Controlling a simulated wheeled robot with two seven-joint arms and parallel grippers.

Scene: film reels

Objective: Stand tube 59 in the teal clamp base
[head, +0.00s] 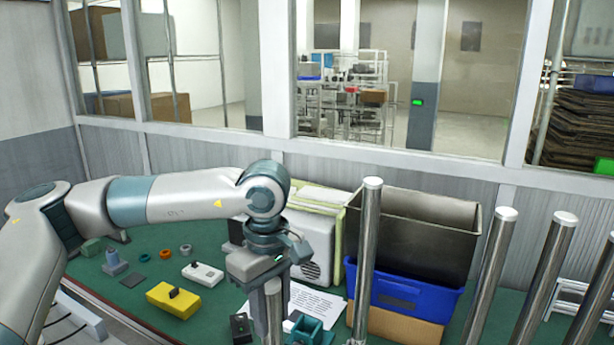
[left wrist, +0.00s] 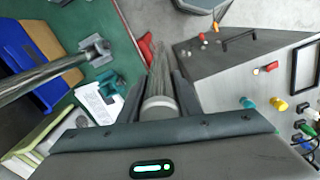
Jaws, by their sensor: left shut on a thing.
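My left gripper (head: 272,278) is shut on a steel tube (head: 273,312), which hangs below it in the head view. In the left wrist view the tube (left wrist: 160,100) sits between the two fingers of the gripper (left wrist: 160,88). No number is readable on it, so I cannot tell that it is tube 59. The teal clamp base (head: 308,331) is on the green bench just right of the held tube, partly cut by the frame edge. It also shows in the left wrist view (left wrist: 112,84), apart from the tube. My right gripper is not in view.
Another steel tube (head: 365,255) stands upright right of the teal base; a grey base (left wrist: 97,50) is at its foot. More tubes (head: 490,275) rise at the right. A black crate (head: 410,230) on a blue bin (head: 410,293), and a yellow block (head: 172,300), are nearby.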

